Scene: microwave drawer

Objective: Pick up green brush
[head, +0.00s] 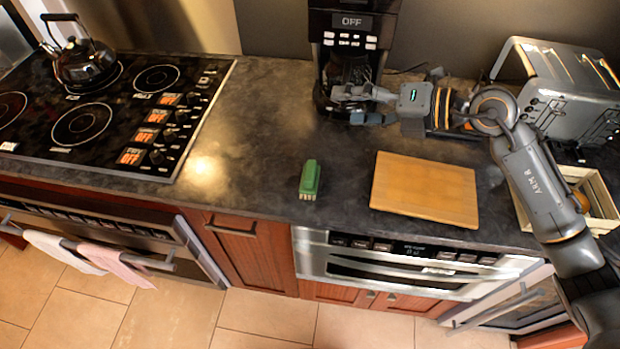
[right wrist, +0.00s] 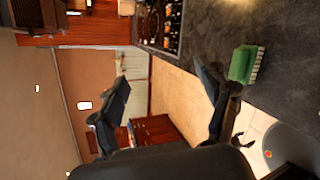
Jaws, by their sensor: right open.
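A green brush (head: 310,177) with pale bristles lies on the dark countertop, near its front edge and left of the cutting board. It also shows in the right wrist view (right wrist: 242,64) at the upper right, beyond one finger. My right gripper (head: 352,104) is in front of the coffee maker, above and to the right of the brush and apart from it. In the right wrist view its two fingers (right wrist: 165,95) are spread wide with nothing between them. My left gripper is in neither view.
A wooden cutting board (head: 425,188) lies right of the brush. A coffee maker (head: 350,25) and toaster (head: 570,85) stand at the back. A stovetop (head: 115,115) with a kettle (head: 85,63) is at left. The counter around the brush is clear.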

